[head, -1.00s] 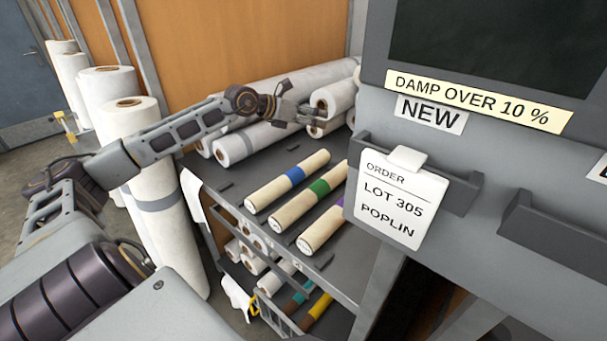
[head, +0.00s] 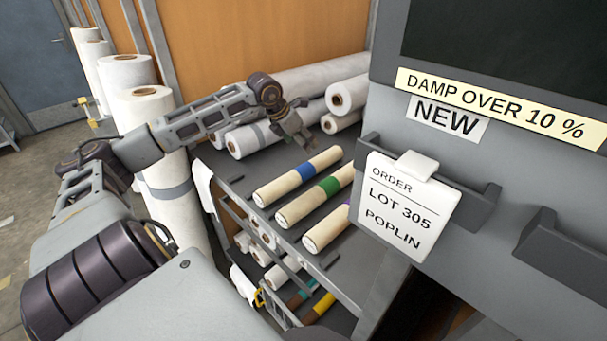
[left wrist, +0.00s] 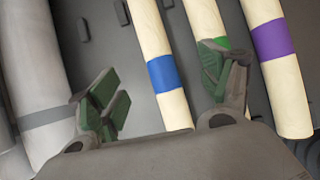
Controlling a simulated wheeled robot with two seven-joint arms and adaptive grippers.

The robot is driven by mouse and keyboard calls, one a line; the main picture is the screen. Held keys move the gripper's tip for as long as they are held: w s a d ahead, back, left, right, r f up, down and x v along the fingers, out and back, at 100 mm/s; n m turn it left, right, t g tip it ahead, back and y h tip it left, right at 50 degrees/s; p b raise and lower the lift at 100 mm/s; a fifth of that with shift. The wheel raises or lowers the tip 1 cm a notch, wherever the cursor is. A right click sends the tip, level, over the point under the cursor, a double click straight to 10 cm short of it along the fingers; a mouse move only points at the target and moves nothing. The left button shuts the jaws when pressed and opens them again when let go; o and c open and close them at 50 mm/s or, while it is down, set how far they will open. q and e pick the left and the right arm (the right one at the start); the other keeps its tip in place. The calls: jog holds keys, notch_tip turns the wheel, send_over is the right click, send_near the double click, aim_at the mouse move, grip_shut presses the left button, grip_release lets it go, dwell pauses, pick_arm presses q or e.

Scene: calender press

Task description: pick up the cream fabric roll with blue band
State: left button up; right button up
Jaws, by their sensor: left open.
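The cream fabric roll with blue band (head: 281,185) lies on the grey shelf (head: 236,187), first in a row of three cream rolls. In the left wrist view, the blue-banded roll (left wrist: 161,75) runs between the two spread fingers. My right gripper is not in view.
Cream rolls with a green band (head: 312,200) and a purple band (head: 326,230) lie close beside it. Large white rolls (head: 249,139) lie behind. The grey machine panel with an order card (head: 405,205) stands at the right.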

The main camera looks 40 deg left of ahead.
aim_at(302, 167)
pick_arm(q)
jog(key=s, duration=0.1)
jog(key=s+f+g, duration=0.1)
jog(key=a, duration=0.1)
jog(key=shift+s+f+g+y, duration=0.25)
jog(key=shift+s+g+y, duration=0.05)
jog(key=shift+s+g, duration=0.1)
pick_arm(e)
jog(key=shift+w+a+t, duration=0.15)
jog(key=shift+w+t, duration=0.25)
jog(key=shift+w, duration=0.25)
pick_arm(q)
jog(key=shift+f, duration=0.1)
jog(key=shift+p+x, duration=0.35)
jog(key=shift+x, duration=2.4)
jog(key=shift+w+f+p, duration=0.3)
jog(key=shift+f+p, duration=0.05)
jog(key=shift+f, duration=0.3)
jog(key=shift+x, duration=0.75)
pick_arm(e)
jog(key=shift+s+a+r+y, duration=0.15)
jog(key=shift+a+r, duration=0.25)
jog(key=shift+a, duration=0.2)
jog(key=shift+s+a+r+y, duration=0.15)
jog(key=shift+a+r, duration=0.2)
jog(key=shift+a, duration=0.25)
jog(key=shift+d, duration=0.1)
